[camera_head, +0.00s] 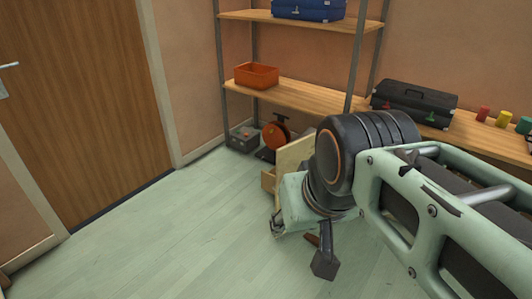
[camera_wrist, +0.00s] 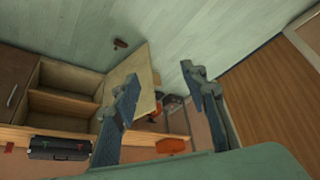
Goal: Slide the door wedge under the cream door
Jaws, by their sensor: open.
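A small reddish-brown wedge (camera_wrist: 121,43) lies on the pale floor near the free edge of the cream door (camera_wrist: 143,76). In the head view, a brown piece that looks like the wedge (camera_head: 313,239) shows beside my wrist. The cream door stands swung out from a low wooden cabinet (camera_wrist: 62,86). In the head view only part of the cream door (camera_head: 293,154) shows behind my arm. My gripper (camera_wrist: 160,74) is open and empty, with its fingers apart above the door area. The gap under the door is not clearly visible.
An orange reel (camera_head: 278,134) and a grey box (camera_head: 243,138) stand low by the wall. A brown room door (camera_head: 85,105) is at left. The left floor is clear.

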